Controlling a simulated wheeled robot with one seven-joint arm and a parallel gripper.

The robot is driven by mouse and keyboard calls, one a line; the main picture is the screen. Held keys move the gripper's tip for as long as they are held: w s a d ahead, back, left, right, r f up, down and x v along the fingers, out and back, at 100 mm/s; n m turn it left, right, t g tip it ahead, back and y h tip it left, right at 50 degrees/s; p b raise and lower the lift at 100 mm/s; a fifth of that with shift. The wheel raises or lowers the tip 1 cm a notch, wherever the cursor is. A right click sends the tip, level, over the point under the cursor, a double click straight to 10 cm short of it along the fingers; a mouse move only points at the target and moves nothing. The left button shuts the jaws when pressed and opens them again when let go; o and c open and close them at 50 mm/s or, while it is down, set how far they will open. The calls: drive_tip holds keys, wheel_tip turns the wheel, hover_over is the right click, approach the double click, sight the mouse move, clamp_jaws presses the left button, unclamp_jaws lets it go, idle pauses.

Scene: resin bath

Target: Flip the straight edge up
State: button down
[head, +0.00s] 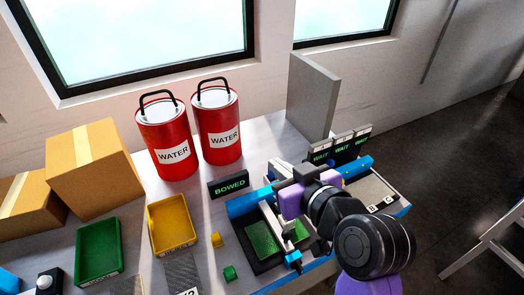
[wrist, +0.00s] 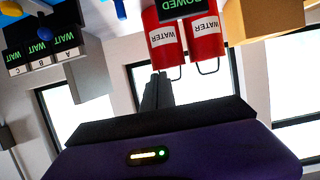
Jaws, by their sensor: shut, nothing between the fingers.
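A pale metal bar (head: 283,234), which looks like the straight edge, runs over the dark bath on the bench, with a small blue piece (head: 293,258) near its front end. My arm hides part of it, and I cannot tell its tilt. A green plate (head: 262,238) shows in the bath. My purple gripper is over the back of this rig in the head view; its dark fingers (wrist: 158,88) are together and empty in the wrist view. I cannot tell whether they touch the rig.
A sign reading BOWED (head: 229,185) stands behind the bath, with red water cans (head: 217,125) farther back. Several WAIT displays (head: 342,148) and a grey upright panel (head: 312,95) stand beyond my gripper. Green (head: 99,250) and yellow (head: 172,224) trays lie left.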

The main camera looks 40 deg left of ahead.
drive_tip(key=p+x, duration=0.1)
drive_tip(key=x, duration=0.7)
drive_tip(key=shift+a, duration=0.25)
drive_tip(key=shift+f, duration=0.1)
idle(1.1)
